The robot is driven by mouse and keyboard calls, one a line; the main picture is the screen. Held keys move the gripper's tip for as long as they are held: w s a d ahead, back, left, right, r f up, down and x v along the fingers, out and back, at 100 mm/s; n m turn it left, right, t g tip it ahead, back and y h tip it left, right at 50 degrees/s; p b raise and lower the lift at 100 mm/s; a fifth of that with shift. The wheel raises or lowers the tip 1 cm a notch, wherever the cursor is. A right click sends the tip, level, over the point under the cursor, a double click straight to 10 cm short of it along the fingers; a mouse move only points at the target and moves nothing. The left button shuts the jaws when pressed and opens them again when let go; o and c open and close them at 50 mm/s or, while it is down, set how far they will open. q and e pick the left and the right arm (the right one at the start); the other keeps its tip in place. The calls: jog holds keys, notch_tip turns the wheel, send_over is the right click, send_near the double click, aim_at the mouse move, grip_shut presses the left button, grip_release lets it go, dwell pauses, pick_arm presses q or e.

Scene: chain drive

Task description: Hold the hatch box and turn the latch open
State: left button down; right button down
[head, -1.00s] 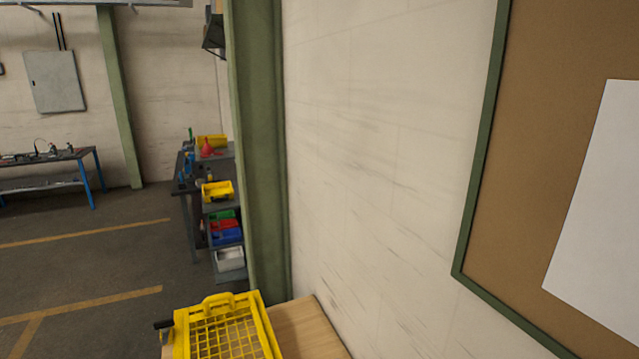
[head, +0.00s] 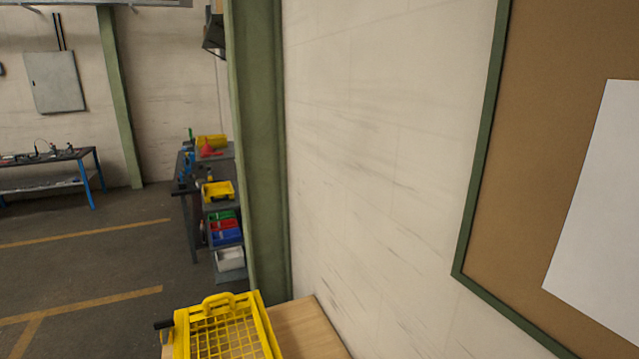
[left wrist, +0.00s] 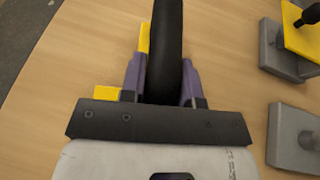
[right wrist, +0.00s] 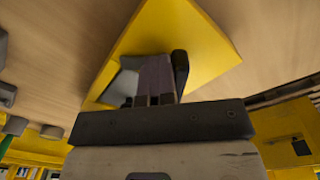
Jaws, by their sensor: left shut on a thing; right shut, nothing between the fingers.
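My left gripper (left wrist: 163,85) is shut on a thick black bar (left wrist: 167,35), with a finger on each side of it. A yellow piece (left wrist: 143,42) shows just behind the left finger. My right gripper (right wrist: 155,75) is shut with nothing between its fingers. It is in front of a yellow panel (right wrist: 170,30), between a grey piece (right wrist: 125,80) on the left and an upright black piece (right wrist: 180,65) on the right. I cannot tell whether it touches either, or which part is the latch. A yellow mesh-topped box (head: 225,335) with a handle stands at the bottom of the head view; neither gripper shows there.
A wooden tabletop (left wrist: 60,100) lies under the left gripper. Grey blocks (left wrist: 292,138) stand on its right, one carrying a yellow plate (left wrist: 303,40) with a black knob. A wall (head: 380,180) and a green post (head: 258,150) rise beyond the table.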

pick_arm(q)
jog(key=shift+w, duration=0.2)
pick_arm(e)
jog(key=shift+s, duration=1.3)
jog(key=shift+d, duration=0.1)
pick_arm(q)
jog(key=shift+s, duration=0.1)
pick_arm(e)
jog(key=shift+d, duration=0.2)
notch_tip(320, 180, up, 6)
pick_arm(q)
jog(key=c, duration=0.8)
grip_release()
